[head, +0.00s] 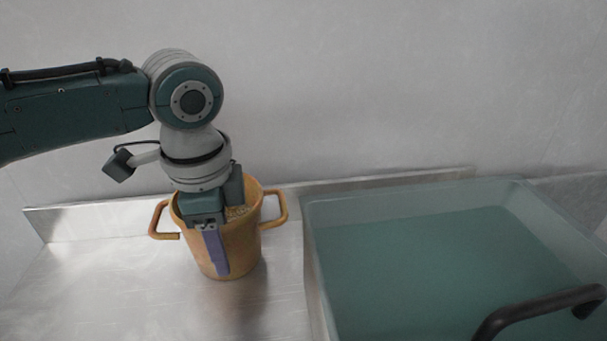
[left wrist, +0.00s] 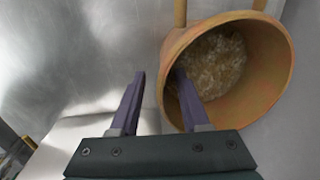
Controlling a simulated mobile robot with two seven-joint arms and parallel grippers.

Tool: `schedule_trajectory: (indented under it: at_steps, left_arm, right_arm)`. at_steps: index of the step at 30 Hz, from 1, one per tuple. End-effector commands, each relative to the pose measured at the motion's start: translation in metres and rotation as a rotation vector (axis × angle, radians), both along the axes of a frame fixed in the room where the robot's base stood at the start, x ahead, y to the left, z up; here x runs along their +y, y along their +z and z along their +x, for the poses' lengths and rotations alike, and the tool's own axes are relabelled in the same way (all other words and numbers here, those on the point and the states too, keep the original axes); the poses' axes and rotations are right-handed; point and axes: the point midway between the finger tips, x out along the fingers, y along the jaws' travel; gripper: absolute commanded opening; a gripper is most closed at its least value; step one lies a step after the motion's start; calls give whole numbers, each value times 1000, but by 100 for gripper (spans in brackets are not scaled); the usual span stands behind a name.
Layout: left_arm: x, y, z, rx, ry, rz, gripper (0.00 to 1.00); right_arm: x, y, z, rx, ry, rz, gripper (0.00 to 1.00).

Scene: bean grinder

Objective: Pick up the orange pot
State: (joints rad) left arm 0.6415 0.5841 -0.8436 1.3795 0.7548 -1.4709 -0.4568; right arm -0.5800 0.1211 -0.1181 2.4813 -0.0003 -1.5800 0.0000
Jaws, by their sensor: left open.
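The orange pot (head: 243,250) stands upright on the metal counter in the head view, with a looped handle on its left and right sides. In the left wrist view the pot (left wrist: 279,62) shows its open mouth, with brownish grainy contents (left wrist: 216,62) inside. My left gripper (head: 219,272) points down at the pot's near side. It is open. In the left wrist view one purple finger of the left gripper (left wrist: 160,90) is outside the pot and the other overlaps the pot's mouth, so the near wall lies between them. Contact with the wall cannot be told. My right gripper is not visible.
A large teal basin (head: 312,235) takes up the right side, with a black curved bar (head: 535,308) at its front. The metal counter (head: 100,290) is clear left of the pot. A grey wall (head: 400,80) stands behind.

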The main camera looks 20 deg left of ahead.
Motion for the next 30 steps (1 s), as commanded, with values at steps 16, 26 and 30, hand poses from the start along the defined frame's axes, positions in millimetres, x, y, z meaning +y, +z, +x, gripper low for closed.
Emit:
schedule_trajectory:
  at_steps: [16, 26, 30]
  left_arm:
    - [1, -10, 0, -1, -1, 1, 21]
    - [1, -10, 0, -1, -1, 1, 0]
    - [1, -10, 1, -1, -1, 1, 0]
  right_arm:
    - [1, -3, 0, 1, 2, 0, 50]
    - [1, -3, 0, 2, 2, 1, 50]
    - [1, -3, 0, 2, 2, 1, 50]
